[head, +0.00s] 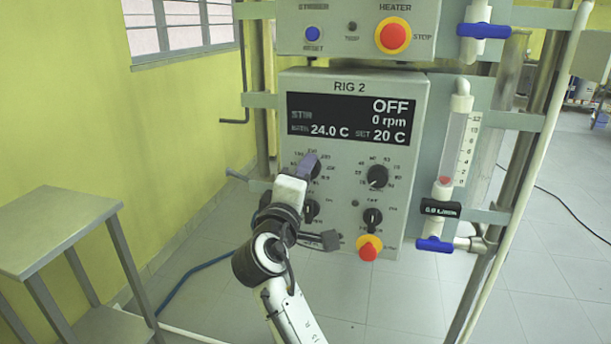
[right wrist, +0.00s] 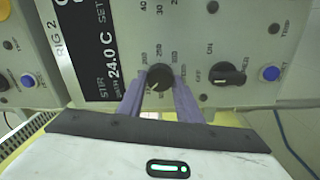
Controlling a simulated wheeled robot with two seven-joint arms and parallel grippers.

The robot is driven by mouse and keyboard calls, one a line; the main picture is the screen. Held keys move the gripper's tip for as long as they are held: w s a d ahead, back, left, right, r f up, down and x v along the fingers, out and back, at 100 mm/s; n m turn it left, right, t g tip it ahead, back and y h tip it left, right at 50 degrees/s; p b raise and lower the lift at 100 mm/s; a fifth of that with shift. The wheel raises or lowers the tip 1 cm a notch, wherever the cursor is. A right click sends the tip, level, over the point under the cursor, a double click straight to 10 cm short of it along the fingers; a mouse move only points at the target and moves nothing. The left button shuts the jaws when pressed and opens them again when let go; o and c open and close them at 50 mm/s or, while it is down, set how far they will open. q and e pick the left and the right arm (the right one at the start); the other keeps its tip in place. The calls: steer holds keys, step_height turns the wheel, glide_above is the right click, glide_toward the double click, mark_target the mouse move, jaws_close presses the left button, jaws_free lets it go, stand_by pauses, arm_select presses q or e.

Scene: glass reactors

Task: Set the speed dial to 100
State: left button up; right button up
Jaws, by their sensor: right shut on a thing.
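The RIG 2 control box (head: 340,165) faces me in the head view. Its speed dial, a black knob (right wrist: 159,76) at the left of the panel, shows in the right wrist view with numbers around it. The number its pointer marks is too small to read surely. My right gripper (head: 308,166) is at this dial and hides most of it in the head view. In the right wrist view its two purple fingers (right wrist: 159,88) are shut on the dial from both sides. The display (head: 353,118) reads OFF, 0 rpm, 24.0 C and SET 20 C. My left gripper is not in view.
A second dial (head: 377,176) is to the right. Below are switches, one (right wrist: 228,75) marked ON and OFF, and a red stop button (head: 369,248) on yellow. A flow meter (head: 457,140) and pipes stand at the right. A small table (head: 60,225) is at the left.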

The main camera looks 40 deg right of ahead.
mark_target(312, 119)
steer(key=o, duration=1)
steer(key=shift+o, duration=0.2)
steer(key=r, duration=0.3)
steer(key=r+p, duration=0.1)
steer(key=r, duration=0.6)
steer(key=shift+s+d+p, duration=0.15)
steer(key=shift+s+p, duration=0.1)
steer(key=shift+p, duration=0.05)
steer(key=shift+w, duration=0.2)
